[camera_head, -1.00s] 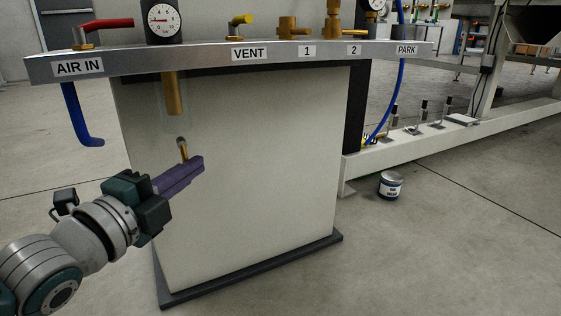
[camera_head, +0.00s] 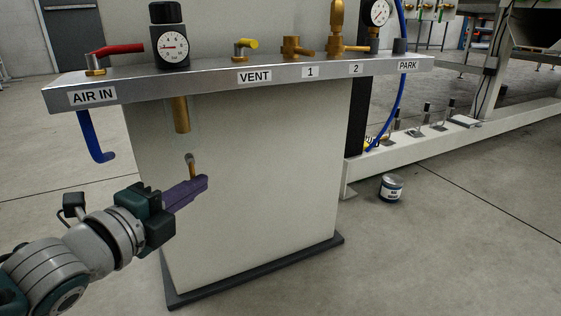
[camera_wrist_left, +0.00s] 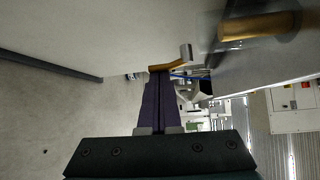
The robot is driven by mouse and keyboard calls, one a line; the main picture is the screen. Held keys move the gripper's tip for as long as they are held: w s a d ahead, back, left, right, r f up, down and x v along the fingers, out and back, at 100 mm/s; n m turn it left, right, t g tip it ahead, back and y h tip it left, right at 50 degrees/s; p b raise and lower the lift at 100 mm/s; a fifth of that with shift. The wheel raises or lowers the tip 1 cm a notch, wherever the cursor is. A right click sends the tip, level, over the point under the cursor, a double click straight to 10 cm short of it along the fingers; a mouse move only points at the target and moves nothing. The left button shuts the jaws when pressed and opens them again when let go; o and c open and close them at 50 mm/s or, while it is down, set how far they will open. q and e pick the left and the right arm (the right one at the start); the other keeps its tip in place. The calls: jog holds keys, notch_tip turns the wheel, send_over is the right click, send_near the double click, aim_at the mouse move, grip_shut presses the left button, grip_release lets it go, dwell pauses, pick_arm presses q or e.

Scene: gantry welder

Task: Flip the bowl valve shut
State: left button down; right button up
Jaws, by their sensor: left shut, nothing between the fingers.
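The bowl valve is a small brass lever with a grey tip (camera_head: 191,165) under the clear bowl with a brass core (camera_head: 181,116), below the metal shelf. In the left wrist view the brass lever (camera_wrist_left: 168,67) lies just past my fingertips, its grey end turned up to the right. My left gripper (camera_head: 206,181) has purple fingers, shut and empty, right beside and below the lever. In the left wrist view its fingertips (camera_wrist_left: 160,76) appear at or very near the lever; I cannot tell whether they touch. My right gripper is not in view.
The shelf (camera_head: 210,77) overhangs the pale cabinet (camera_head: 260,180). A blue hose (camera_head: 93,140) hangs left. A can (camera_head: 391,187) stands on the floor.

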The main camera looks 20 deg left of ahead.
pick_arm(q)
jog(key=shift+s+a+r+m+g+y+p, duration=0.5)
jog(key=shift+g+p, duration=0.45)
jog(key=shift+p, duration=1.65)
jog(key=shift+s+a+r+m+g+y+p, duration=0.15)
jog(key=shift+r+m+g+p, duration=0.45)
jog(key=shift+p, duration=2)
jog(key=shift+s+a+r+m+g+y+p, duration=0.3)
jog(key=shift+m+g+p, duration=0.7)
jog(key=shift+p, duration=1.6)
jog(key=shift+s+d+r+n+g, duration=0.1)
jog(key=shift+n+g, duration=0.15)
jog(key=shift+n, duration=0.05)
jog(key=shift+w+d, duration=0.45)
jog(key=shift+w, duration=0.3)
jog(key=shift+s, duration=0.1)
